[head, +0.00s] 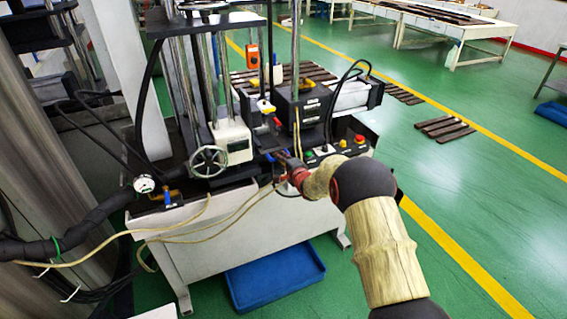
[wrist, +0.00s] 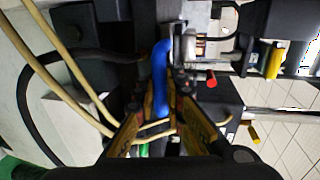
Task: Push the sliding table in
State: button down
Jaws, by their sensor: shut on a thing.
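My gripper (head: 283,158) reaches the front of the moulding machine from the right. In the wrist view its two fingers (wrist: 166,98) close around a blue curved handle (wrist: 160,70), which runs away from me toward the machine. The handle shows only as a small blue bit beside the fingertips in the head view. The sliding table cannot be told clearly from the dark machine parts around the handle, and my arm and gripper hide some of that area.
A white handwheel (head: 208,161) stands left of the gripper. A control panel with a red button (head: 359,139) is close on the right. Pale hoses (head: 215,228) loop across the machine front. A blue bin (head: 275,277) lies below. Open green floor is at the right.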

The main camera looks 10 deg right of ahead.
jog(key=shift+w+r, duration=0.1)
jog(key=shift+w, duration=0.15)
jog(key=c, duration=1.9)
grip_release()
jog(key=shift+s, duration=0.1)
jog(key=v, duration=1.2)
